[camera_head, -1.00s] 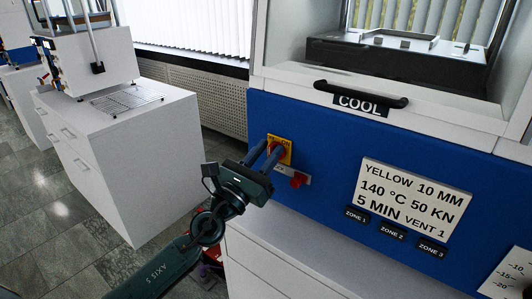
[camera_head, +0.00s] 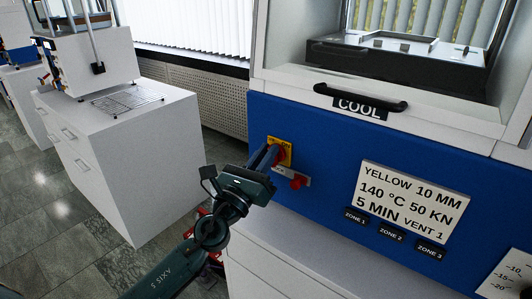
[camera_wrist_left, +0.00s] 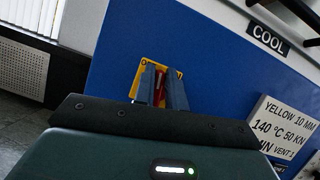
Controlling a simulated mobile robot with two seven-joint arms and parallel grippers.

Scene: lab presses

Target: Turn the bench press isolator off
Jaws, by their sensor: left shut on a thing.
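The isolator is a red rotary handle (camera_wrist_left: 161,96) on a yellow plate (camera_head: 286,147), set in the blue front panel of the bench press. My left gripper (camera_head: 272,156) reaches it from the front left, with its two fingers shut on the red handle, one on each side. In the left wrist view the fingers (camera_wrist_left: 162,83) stand over the yellow plate, with a strip of red between them. The fingers hide much of the handle and the plate lettering. My right gripper is in neither view.
A smaller red knob (camera_head: 298,181) on a pale plate sits just below the isolator. A black bar handle (camera_head: 360,96) with a COOL label is above. A white settings sign (camera_head: 411,200) is to the right. A white cabinet (camera_head: 130,150) stands left across a floor gap.

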